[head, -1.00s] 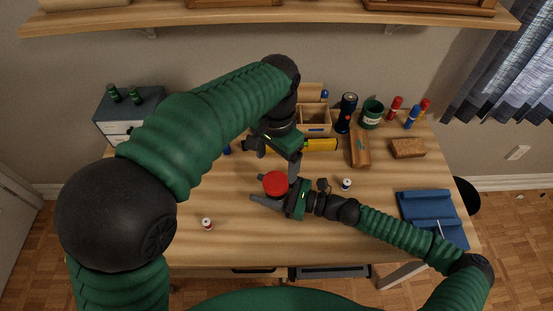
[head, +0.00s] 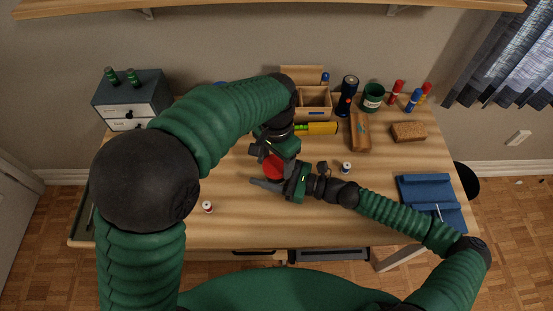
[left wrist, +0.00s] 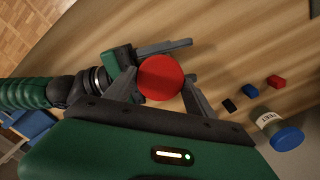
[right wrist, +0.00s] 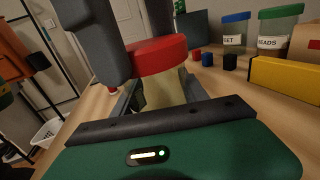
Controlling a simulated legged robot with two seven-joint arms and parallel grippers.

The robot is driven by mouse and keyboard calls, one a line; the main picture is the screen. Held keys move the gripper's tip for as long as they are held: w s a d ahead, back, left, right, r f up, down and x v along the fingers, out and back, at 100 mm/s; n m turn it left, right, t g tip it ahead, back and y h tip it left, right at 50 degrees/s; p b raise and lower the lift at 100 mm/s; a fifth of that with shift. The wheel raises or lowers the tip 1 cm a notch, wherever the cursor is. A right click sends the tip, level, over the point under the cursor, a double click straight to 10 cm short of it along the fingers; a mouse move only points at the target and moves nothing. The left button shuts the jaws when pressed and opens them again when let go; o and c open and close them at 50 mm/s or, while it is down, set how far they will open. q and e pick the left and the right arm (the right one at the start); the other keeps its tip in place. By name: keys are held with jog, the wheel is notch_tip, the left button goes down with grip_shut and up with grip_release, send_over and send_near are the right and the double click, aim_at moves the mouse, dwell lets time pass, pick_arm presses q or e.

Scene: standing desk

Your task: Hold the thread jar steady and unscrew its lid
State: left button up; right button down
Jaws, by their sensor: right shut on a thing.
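The thread jar has a red lid (head: 273,167) and stands near the middle of the desk. The lid also shows from above in the left wrist view (left wrist: 160,77). In the right wrist view the pale jar body (right wrist: 168,88) is between the fingers of my right gripper (right wrist: 158,98), which is shut on it below the lid. My left gripper (left wrist: 158,92) comes down from above, its fingers on either side of the lid and apart. One left finger overlaps the lid's left end in the right wrist view. The lid sits on the jar; much of the jar is hidden by my grippers.
A blue-lidded jar (right wrist: 235,32) and a green-lidded bead jar (right wrist: 277,30) stand nearby with several small blocks. A yellow item (head: 322,128), a wooden organizer (head: 313,103) and a flashlight (head: 347,97) are behind.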

aim_at(276, 164)
pick_arm(q)
jog(key=c, duration=0.8)
jog(key=shift+n, duration=1.1)
jog(key=shift+r, duration=0.1)
jog(key=shift+r, duration=1.05)
jog(key=shift+r, duration=2)
pick_arm(e)
jog(key=c, duration=0.5)
grip_release()
